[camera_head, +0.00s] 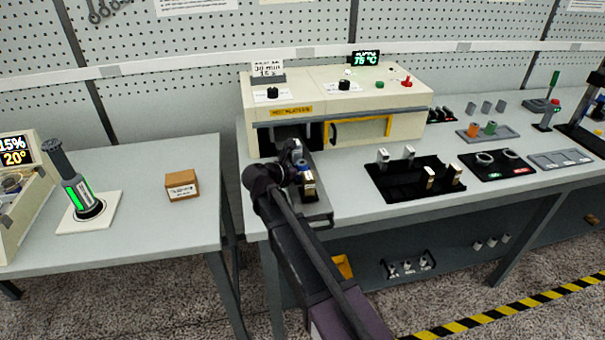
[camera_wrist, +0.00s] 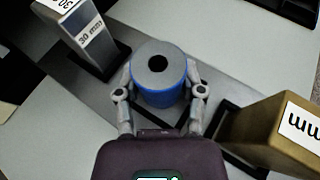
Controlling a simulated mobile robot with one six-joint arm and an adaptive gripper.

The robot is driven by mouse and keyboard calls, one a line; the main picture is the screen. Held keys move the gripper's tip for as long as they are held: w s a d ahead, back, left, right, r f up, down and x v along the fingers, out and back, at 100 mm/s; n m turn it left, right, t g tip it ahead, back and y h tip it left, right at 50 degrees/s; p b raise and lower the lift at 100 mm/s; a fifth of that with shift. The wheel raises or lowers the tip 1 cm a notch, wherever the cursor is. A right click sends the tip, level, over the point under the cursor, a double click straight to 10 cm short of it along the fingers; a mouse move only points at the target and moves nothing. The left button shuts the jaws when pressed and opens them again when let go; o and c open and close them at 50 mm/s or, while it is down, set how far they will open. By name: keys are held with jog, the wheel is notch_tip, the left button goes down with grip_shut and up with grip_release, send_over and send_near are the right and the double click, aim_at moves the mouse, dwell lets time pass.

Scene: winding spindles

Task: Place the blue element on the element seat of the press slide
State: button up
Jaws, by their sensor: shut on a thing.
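The blue element (camera_wrist: 158,92) is a short upright cylinder with a grey top and a dark central hole. My gripper (camera_wrist: 161,78) is shut on it, one finger on each side. In the head view, a little blue of the element (camera_head: 304,162) shows beside my gripper (camera_head: 297,164). The grey press slide (camera_head: 319,217) sticks out of the left opening of the cream press (camera_head: 335,105). The element is over the slide (camera_wrist: 112,88), between two blocks. The element seat is hidden, and I cannot tell whether the element touches it.
A silver block marked 30 mm (camera_wrist: 88,38) stands on one side of the element and a brass block (camera_wrist: 278,132) close on the other. A black tray (camera_head: 400,190) with several blocks lies to the right. A small cardboard box (camera_head: 182,186) is on the left table.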

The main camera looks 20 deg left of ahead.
jog(key=shift+f, duration=0.15)
jog(key=o, duration=1.2)
jog(key=shift+c, duration=0.2)
jog(key=shift+r, duration=0.25)
